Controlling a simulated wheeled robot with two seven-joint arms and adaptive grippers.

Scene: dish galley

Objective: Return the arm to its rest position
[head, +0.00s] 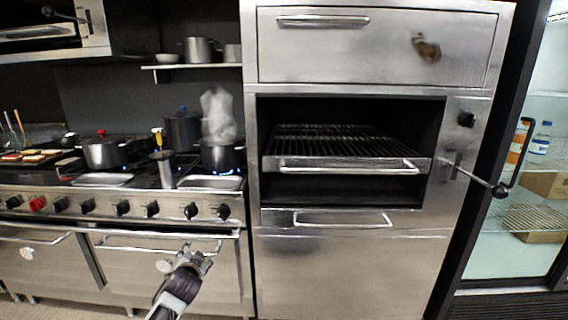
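My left gripper (201,248) shows at the lower middle-left of the head view, its arm coming up from the bottom edge. It overlaps the right part of the range's oven-door handle (130,248) in the picture. I cannot tell whether it touches the handle, and its fingers are too small to tell open from shut. I see nothing clearly held in it. My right gripper is not in view.
The range (75,207) carries several pots, a griddle and lit burners. A tall steel broiler (345,75) with a pulled-out grill rack (345,163) stands right of it. A lever arm (475,180) sticks out at its right. A glass-door fridge (520,220) stands far right.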

